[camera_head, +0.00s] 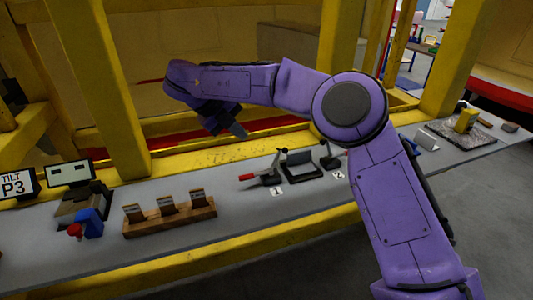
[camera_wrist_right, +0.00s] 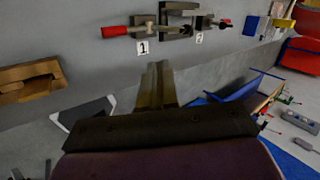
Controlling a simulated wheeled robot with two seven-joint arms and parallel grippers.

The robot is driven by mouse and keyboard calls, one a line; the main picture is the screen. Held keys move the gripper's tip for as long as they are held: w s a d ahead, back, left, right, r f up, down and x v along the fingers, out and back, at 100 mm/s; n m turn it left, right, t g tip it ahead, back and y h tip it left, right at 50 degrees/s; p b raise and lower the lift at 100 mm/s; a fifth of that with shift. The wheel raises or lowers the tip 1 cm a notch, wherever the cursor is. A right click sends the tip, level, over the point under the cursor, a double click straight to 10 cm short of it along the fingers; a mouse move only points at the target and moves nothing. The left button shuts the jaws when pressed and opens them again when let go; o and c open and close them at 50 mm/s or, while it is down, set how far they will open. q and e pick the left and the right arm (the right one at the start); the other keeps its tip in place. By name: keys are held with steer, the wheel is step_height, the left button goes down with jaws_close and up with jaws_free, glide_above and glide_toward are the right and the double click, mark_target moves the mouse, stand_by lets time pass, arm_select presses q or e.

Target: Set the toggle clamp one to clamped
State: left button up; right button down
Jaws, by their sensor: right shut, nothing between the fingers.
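Toggle clamp one (camera_head: 266,176) sits on the grey bench above the label 1, its red handle pointing left and lying low. It also shows in the right wrist view (camera_wrist_right: 138,29), with the red handle to the left. A dark frame (camera_head: 301,168) stands just right of it. My right gripper (camera_head: 238,131) is raised behind and above the bench, left of clamp one in the head view and apart from it. Its fingers (camera_wrist_right: 158,72) are together and empty in the wrist view. My left gripper is not in view.
Toggle clamp two (camera_head: 330,158) stands right of the dark frame, partly near my arm in the picture. A wooden rack (camera_head: 170,217) with several upright pieces lies to the left. Yellow posts (camera_head: 343,60) rise behind the bench.

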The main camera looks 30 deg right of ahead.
steer(key=p+x, duration=0.1)
steer(key=x, duration=0.3)
steer(key=d+r+p+x, duration=0.1)
steer(key=x, duration=0.4)
steer(key=d+p+x, duration=0.1)
steer(key=x, duration=0.3)
steer(key=shift+d+f+p, duration=0.1)
steer(key=shift+d+p, duration=0.1)
steer(key=shift+p, duration=0.1)
